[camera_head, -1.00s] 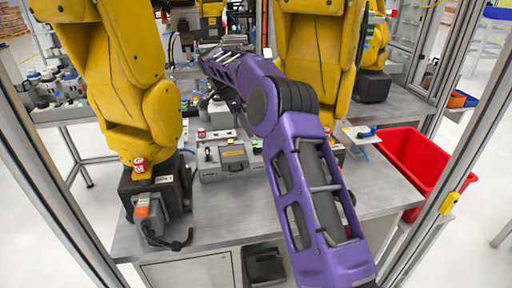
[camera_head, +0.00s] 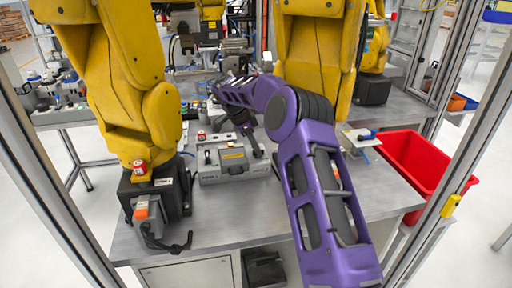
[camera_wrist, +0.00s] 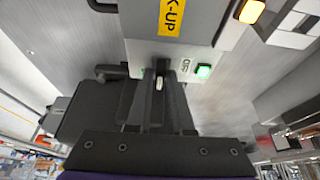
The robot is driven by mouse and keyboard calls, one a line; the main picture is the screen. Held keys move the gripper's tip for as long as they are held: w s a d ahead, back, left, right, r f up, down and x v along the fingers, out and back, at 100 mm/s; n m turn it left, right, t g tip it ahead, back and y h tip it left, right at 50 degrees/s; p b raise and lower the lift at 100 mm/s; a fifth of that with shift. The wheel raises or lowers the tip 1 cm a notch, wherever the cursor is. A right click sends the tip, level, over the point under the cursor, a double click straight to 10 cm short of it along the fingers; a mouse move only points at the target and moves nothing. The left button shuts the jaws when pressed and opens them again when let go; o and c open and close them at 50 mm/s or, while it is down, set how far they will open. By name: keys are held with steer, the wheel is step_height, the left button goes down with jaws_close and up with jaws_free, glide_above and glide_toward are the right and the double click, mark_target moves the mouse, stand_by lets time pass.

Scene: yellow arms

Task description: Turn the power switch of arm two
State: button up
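A grey control box (camera_head: 222,172) with a yellow label on top stands on the bench between the two yellow arms. In the wrist view, a face of a grey box (camera_wrist: 145,50) with a yellow label ending in "K-UP" fills the upper middle. A small dark switch with a pale mark (camera_wrist: 159,83) shows there, beside a lit green button (camera_wrist: 204,71). My gripper (camera_wrist: 161,92) has its dark fingertips at this switch, one on each side. In the head view my gripper (camera_head: 257,152) points down at the box's right end. I cannot tell whether the fingers touch the switch.
A yellow arm (camera_head: 140,110) rises at the left and another yellow arm (camera_head: 313,50) behind my arm. A red bin (camera_head: 425,165) stands at the right. An orange light (camera_wrist: 250,12) shows in the wrist view. The front of the grey bench (camera_head: 230,215) is clear.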

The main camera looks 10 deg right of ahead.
jaws_close()
steer(key=shift+n+b, duration=0.4)
steer(key=n+t+b, duration=0.1)
steer(key=n+b, duration=0.2)
steer(key=shift+s+n+t, duration=0.1)
steer(key=shift+n+t, duration=0.3)
steer(key=n, duration=0.2)
steer(key=n+t+y+b, duration=0.1)
steer(key=n, duration=0.1)
steer(key=shift+s+d+t+b, duration=0.1)
steer(key=shift+d+t+b, duration=0.05)
steer(key=shift+t+b, duration=0.15)
steer(key=n, duration=0.2)
steer(key=n+y+p, duration=0.1)
steer(key=n, duration=0.2)
steer(key=shift+d+r+t+y, duration=0.1)
steer(key=shift+r+t+y, duration=0.1)
steer(key=shift+t+y, duration=0.15)
steer(key=shift+f+n+t+y+p, duration=0.15)
steer(key=shift+n+y+p, duration=0.35)
steer(key=shift+n, duration=0.6)
steer(key=shift+r+n+t+y+p, duration=0.1)
steer(key=shift+n+y+p, duration=0.4)
steer(key=shift+n, duration=0.6)
steer(key=shift+f, duration=0.1)
steer(key=o, duration=0.5)
jaws_free()
steer(key=shift+s, duration=0.1)
